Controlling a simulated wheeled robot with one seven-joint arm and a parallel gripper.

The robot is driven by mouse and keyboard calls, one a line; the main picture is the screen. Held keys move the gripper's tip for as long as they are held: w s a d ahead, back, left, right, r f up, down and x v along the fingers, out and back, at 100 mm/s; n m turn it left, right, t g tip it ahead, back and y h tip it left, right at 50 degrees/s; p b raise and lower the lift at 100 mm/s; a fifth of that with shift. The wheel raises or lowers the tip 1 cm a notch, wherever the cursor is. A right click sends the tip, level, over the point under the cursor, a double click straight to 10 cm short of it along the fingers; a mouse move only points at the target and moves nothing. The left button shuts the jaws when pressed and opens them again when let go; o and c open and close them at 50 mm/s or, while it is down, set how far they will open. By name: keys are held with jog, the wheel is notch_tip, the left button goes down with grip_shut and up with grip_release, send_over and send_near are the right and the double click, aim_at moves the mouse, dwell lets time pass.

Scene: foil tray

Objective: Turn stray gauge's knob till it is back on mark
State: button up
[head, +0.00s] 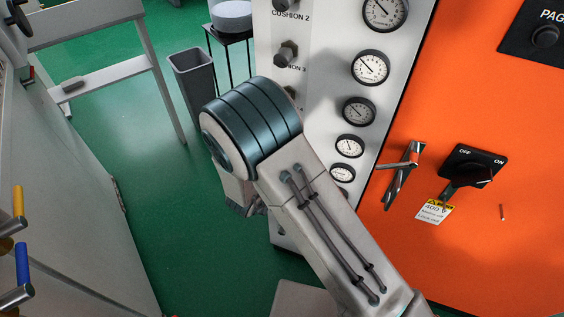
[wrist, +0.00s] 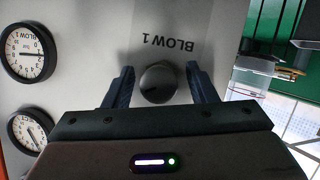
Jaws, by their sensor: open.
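In the wrist view a dark round knob (wrist: 157,84) stands on the pale panel (wrist: 95,25), beside the upside-down label BLOW 1. My gripper (wrist: 160,72) is open, with one finger on each side of the knob. A gap shows on both sides, so the fingers do not appear to touch it. Two round white gauges, an upper one (wrist: 29,55) and a lower one (wrist: 33,130), sit left of the knob. In the head view a column of gauges (head: 370,68) runs down the panel. My arm hides the BLOW 1 knob there. I cannot tell which gauge is off its mark.
An orange cabinet face (head: 480,245) with a lever handle (head: 402,172) and a rotary switch (head: 468,170) is at the right. A grey bin (head: 192,80) stands on the green floor at the left.

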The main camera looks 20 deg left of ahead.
jog(key=v, duration=1.3)
jog(key=shift+s+b, duration=0.35)
jog(key=shift+b, duration=0.1)
jog(key=shift+a+r, duration=0.1)
dwell(1.6)
